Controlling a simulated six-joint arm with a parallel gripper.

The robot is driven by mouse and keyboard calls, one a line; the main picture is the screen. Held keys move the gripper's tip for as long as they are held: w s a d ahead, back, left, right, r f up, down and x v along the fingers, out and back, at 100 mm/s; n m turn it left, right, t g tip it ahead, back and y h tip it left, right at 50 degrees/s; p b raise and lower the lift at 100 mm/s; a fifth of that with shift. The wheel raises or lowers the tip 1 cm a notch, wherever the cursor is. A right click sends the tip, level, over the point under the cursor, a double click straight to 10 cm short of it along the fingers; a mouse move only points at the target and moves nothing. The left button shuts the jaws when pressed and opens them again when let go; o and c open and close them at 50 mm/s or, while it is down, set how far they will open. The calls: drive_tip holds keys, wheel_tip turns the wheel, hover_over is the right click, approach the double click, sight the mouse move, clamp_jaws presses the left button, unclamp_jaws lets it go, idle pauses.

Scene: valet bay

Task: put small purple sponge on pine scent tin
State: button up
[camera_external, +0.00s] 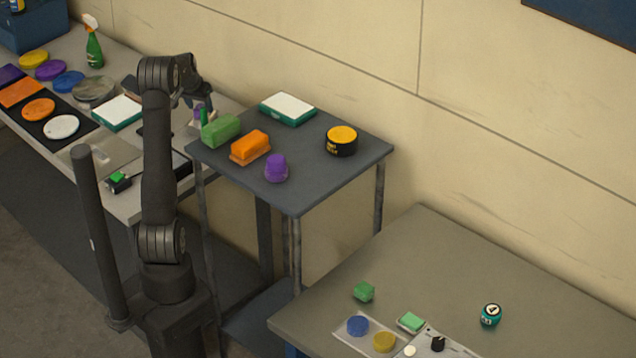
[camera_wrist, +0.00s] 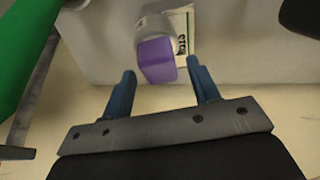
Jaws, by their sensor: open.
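My gripper (camera_wrist: 161,72) is open, its two blue fingers apart. In the wrist view a small purple block-like thing (camera_wrist: 156,62), with a pale grey part behind it, lies just beyond and between the fingertips; I cannot tell whether it is the sponge or a cap. In the external view my gripper (camera_external: 197,94) is low over the back edge of the left bench, above a small purple thing (camera_external: 199,110). A purple knobbed piece (camera_external: 276,168) stands on the middle table. No label clearly reads pine scent; a teal tin (camera_external: 490,316) stands on the right table.
The middle table (camera_external: 305,195) holds green (camera_external: 221,130) and orange (camera_external: 250,147) blocks, a white-topped box (camera_external: 288,109) and a black tin with a yellow top (camera_external: 341,142). A large green thing (camera_wrist: 20,50) fills the wrist view's left edge. The right table's back is clear.

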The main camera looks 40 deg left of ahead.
drive_tip(key=v, duration=1)
drive_tip(key=shift+s+r, duration=0.2)
drive_tip(key=shift+r, duration=0.15)
drive_tip(key=x, duration=1.2)
drive_tip(key=shift+w+f, duration=0.15)
wheel_tip(320, 180, up, 2)
drive_tip(key=shift+d+r, duration=0.1)
drive_tip(key=shift+r, duration=0.85)
